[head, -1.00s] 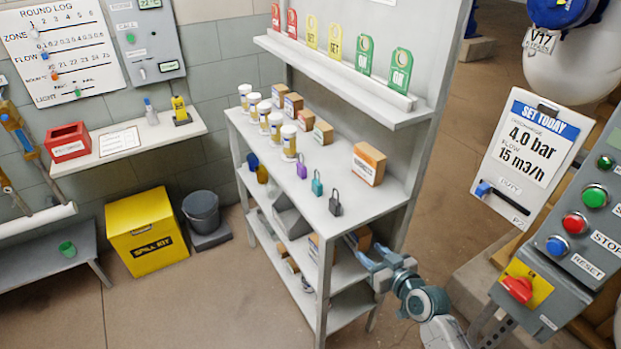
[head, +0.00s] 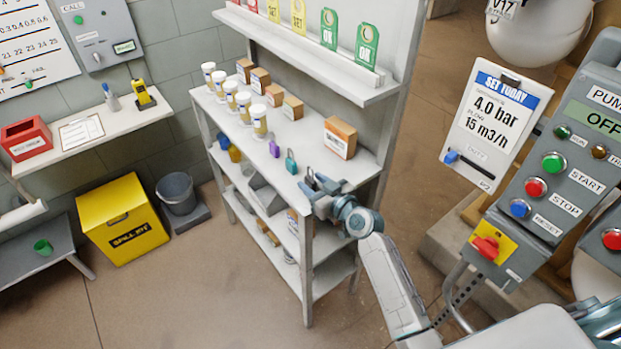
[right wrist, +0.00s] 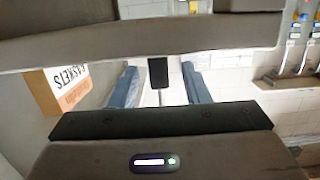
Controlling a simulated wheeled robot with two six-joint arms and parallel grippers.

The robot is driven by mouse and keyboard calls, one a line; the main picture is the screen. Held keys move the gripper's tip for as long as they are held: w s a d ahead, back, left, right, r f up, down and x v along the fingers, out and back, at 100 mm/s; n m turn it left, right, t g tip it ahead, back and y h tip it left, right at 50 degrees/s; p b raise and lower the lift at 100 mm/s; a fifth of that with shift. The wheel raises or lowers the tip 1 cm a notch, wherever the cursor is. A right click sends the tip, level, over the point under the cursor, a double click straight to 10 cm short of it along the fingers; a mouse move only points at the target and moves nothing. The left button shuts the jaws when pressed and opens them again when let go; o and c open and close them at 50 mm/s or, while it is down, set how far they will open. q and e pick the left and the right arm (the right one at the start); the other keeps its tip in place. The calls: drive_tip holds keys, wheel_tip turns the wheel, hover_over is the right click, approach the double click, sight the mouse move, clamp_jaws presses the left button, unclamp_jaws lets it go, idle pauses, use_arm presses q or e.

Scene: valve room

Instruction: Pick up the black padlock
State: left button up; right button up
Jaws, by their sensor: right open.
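The black padlock (right wrist: 158,73) shows in the right wrist view between the two blue fingers of my right gripper (right wrist: 160,88). A gap shows on each side of it, so the fingers are apart from it. In the head view my right gripper (head: 317,186) is open at the front edge of the shelf unit's upper shelf (head: 275,178). There it covers most of the padlock, and only a small dark part (head: 310,175) shows by the fingertips. My left gripper is not in view.
A teal padlock (head: 291,162) and a purple padlock (head: 274,149) stand left of the gripper. A cardboard box (head: 340,138) stands behind it, and several white jars (head: 244,103) stand farther left. A tag ledge (head: 300,55) overhangs the back of the shelf.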

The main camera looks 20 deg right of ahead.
drive_tip(key=shift+x, duration=0.9)
drive_tip(key=shift+s, duration=0.1)
drive_tip(key=shift+c, duration=0.4)
clamp_jaws()
drive_tip(key=shift+r, duration=0.15)
